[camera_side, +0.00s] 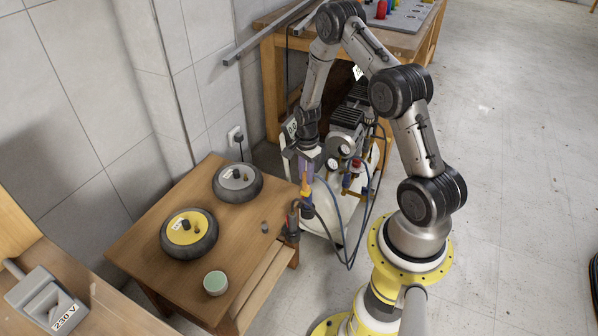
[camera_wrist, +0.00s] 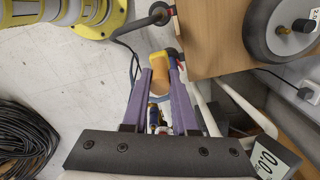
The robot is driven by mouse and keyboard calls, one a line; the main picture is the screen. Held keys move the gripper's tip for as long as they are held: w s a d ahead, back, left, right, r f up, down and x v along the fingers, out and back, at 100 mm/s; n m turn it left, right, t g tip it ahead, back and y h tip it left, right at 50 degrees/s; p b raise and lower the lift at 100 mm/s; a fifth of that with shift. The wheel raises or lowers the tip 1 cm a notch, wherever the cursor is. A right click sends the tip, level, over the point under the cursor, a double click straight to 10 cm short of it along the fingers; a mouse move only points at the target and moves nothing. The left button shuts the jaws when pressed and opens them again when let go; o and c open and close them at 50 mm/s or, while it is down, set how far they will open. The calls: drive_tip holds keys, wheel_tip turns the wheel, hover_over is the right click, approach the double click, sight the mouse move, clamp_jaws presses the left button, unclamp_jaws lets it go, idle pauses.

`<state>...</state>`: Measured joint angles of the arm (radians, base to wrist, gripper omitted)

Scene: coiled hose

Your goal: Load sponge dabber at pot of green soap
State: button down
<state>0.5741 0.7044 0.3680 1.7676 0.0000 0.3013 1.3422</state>
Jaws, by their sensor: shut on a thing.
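My gripper (camera_side: 305,168) has purple fingers and is shut on the sponge dabber (camera_side: 306,188), an orange and yellow piece. It points down by the right edge of the wooden table, above a dark and red fitting there. In the wrist view the dabber (camera_wrist: 160,80) shows between the two fingers (camera_wrist: 159,68). I cannot tell whether it is clear of the fitting. The pot of green soap (camera_side: 215,283) is a small pale round pot with a green top, standing at the table's near end, left of and apart from my gripper.
The table (camera_side: 150,235) bears a yellow-hubbed wheel (camera_side: 189,233), a grey-hubbed wheel (camera_side: 237,182) and a small grey cylinder (camera_side: 265,227). The dark and red fitting (camera_side: 292,222) sits at the table edge. A machine with hoses (camera_side: 345,150) stands close behind my gripper.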

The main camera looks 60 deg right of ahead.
drive_tip(key=shift+s+a+r, duration=0.25)
drive_tip(key=shift+s, duration=0.2)
drive_tip(key=shift+s+a+m, duration=0.1)
drive_tip(key=shift+m, duration=0.4)
drive_tip(key=shift+w+r+m, duration=0.15)
drive_tip(key=shift+w+m, duration=0.05)
drive_tip(key=shift+m, duration=0.3)
drive_tip(key=w+a+f+m, duration=0.1)
drive_tip(key=w+a+m, duration=0.1)
drive_tip(key=w+a, duration=1.1)
drive_tip(key=a+f+n, duration=0.3)
drive_tip(key=a+n, duration=0.1)
drive_tip(key=a, duration=1.8)
drive_tip(key=shift+s+a+f, duration=0.1)
drive_tip(key=shift+f, duration=2.55)
drive_tip(key=shift+f, duration=0.6)
